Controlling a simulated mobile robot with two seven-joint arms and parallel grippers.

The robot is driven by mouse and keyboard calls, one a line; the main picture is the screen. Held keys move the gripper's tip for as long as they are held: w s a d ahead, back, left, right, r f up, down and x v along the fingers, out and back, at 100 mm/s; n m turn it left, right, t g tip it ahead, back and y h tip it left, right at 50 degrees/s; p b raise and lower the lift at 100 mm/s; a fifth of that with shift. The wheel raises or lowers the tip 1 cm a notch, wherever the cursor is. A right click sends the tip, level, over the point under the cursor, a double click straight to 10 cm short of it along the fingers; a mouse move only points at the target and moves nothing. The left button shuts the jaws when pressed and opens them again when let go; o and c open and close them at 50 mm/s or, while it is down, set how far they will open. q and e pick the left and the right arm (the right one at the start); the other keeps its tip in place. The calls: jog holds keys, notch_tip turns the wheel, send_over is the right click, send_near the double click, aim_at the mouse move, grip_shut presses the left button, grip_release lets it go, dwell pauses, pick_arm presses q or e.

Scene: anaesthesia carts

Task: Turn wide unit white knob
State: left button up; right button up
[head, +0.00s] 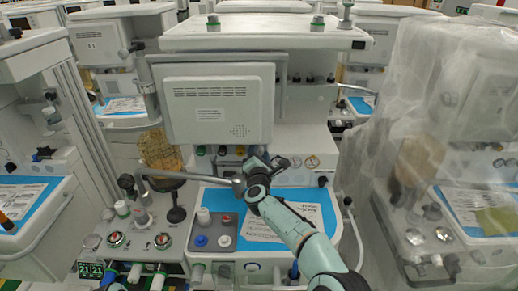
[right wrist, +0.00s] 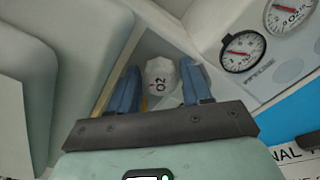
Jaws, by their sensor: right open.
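In the right wrist view a white faceted knob (right wrist: 160,75) marked O2 shows between the two blue fingers of my right gripper (right wrist: 162,84). The fingers are apart, one on each side of the knob, and I see no clear contact. How deep the knob sits between the tips I cannot tell. In the head view my right gripper (head: 265,162) is at the front panel of the middle cart, below the grey monitor (head: 218,104). There the gripper hides the white knob. My left gripper is not in view.
Dark knobs (head: 222,150) sit left of the gripper, and round gauges (head: 297,162) sit right of it. A gauge (right wrist: 243,50) is close beside the fingers. A jointed metal arm (head: 190,177) crosses below. A plastic-covered cart (head: 425,120) stands right.

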jog(key=shift+w, duration=0.2)
jog(key=c, duration=0.8)
jog(key=shift+o, duration=0.2)
jog(key=shift+n, duration=0.4)
jog(key=shift+n+b, duration=0.6)
jog(key=shift+n, duration=2.3)
jog(key=shift+r, duration=0.1)
